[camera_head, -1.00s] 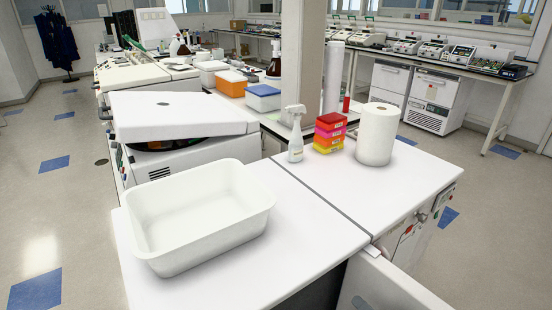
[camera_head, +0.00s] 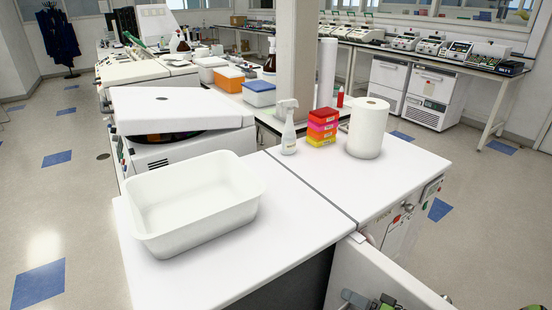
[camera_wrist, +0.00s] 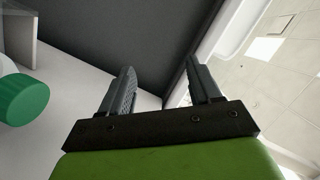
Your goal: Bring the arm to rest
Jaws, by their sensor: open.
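My gripper (camera_wrist: 160,75) shows in the wrist view with its two dark fingers apart and nothing between them. Its green body fills the bottom of that view. Beyond the fingers are a dark grey surface (camera_wrist: 125,30) and a white surface (camera_wrist: 75,90). In the head view, small grey and green parts at the bottom right edge look like part of my arm; the rest of the arm is out of frame.
A white panel (camera_head: 365,275) stands out from the bench front at lower right. The white bench top (camera_head: 230,275) holds a white tub (camera_head: 190,225), a spray bottle (camera_head: 289,130), stacked coloured boxes (camera_head: 322,127) and a paper roll (camera_head: 367,128). A green round object (camera_wrist: 22,100) shows in the wrist view.

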